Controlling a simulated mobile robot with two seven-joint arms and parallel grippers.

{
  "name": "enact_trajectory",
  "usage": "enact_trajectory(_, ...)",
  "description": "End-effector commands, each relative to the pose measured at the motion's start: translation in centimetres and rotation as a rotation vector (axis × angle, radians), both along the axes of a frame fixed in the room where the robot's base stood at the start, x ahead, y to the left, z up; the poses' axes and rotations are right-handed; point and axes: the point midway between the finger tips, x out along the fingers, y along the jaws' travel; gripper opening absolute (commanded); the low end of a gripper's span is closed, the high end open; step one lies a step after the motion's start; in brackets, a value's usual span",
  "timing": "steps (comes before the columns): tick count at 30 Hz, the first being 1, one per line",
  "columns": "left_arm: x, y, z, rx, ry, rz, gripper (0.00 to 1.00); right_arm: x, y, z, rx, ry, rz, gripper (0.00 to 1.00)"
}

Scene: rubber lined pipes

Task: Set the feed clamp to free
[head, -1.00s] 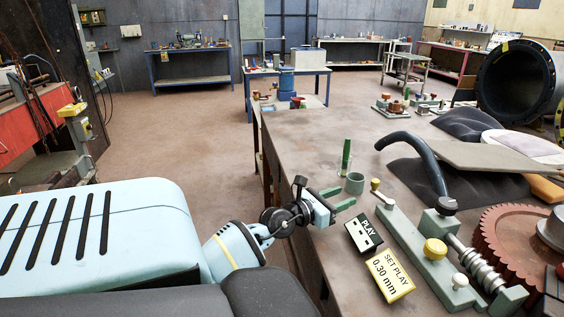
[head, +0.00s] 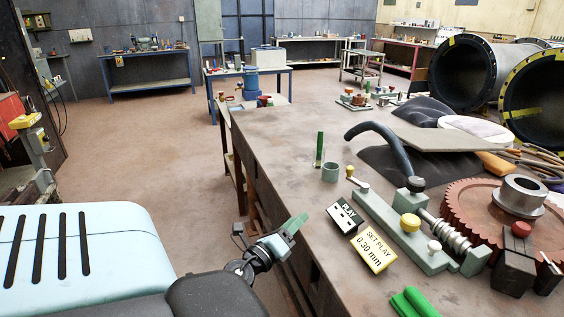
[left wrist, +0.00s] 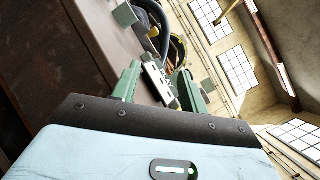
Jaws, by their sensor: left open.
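No part in view is labelled as the feed clamp, so I cannot tell which it is. A grey-green fixture (head: 378,216) lies on the bench with a yellow knob (head: 410,222), a white knob (head: 434,246), a yellow-tipped handle (head: 351,172) and a dark-knobbed post (head: 416,184). A steel worm (head: 449,235) sits along its right part, beside a brown gear wheel (head: 462,208). My left gripper (head: 295,224) is open and empty by the bench's left edge, left of the fixture. In the left wrist view its green fingers (left wrist: 160,88) stand apart. My right gripper is not in view.
A black-and-white PLAY block (head: 345,215) and a yellow-edged SET PLAY 0.30 mm sign (head: 374,248) lie between my left gripper and the fixture. A bright green item (head: 412,302) lies at the front.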

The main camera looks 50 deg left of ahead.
Motion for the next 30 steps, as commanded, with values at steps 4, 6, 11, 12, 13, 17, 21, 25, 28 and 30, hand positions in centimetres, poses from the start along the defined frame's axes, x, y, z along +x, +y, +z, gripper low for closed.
enact_trajectory(4, -1.7, -0.3, -1.3, -0.156, -0.011, 0.048, 0.43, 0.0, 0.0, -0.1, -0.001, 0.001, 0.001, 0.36)
enact_trajectory(6, -2.3, -0.4, -1.8, -0.210, -0.014, 0.067, 0.43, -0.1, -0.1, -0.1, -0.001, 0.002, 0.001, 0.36)
enact_trajectory(11, -3.1, -0.5, -2.5, -0.288, -0.017, 0.097, 0.43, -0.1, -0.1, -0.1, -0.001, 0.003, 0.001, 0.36)
enact_trajectory(12, -3.2, -0.5, -2.6, -0.298, -0.017, 0.101, 0.43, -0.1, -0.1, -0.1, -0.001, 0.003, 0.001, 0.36)
enact_trajectory(13, -3.3, -0.5, -2.6, -0.303, -0.017, 0.104, 0.43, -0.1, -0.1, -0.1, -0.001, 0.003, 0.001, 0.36)
enact_trajectory(17, -3.3, -0.5, -2.7, -0.310, -0.016, 0.106, 0.43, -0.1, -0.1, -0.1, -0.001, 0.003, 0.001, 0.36)
enact_trajectory(21, -3.3, -0.5, -2.7, -0.308, -0.016, 0.105, 0.43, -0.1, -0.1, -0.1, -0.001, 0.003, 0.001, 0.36)
enact_trajectory(25, -3.7, -0.8, -3.6, -0.343, 0.000, 0.104, 0.26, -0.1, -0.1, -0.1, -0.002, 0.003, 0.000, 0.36)
enact_trajectory(28, -5.1, -2.0, -6.7, -0.471, 0.056, 0.101, 0.13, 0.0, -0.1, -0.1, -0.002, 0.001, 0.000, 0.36)
enact_trajectory(30, -6.9, -3.6, -10.2, -0.624, 0.118, 0.107, 0.04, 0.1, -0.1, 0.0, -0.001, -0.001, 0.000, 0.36)
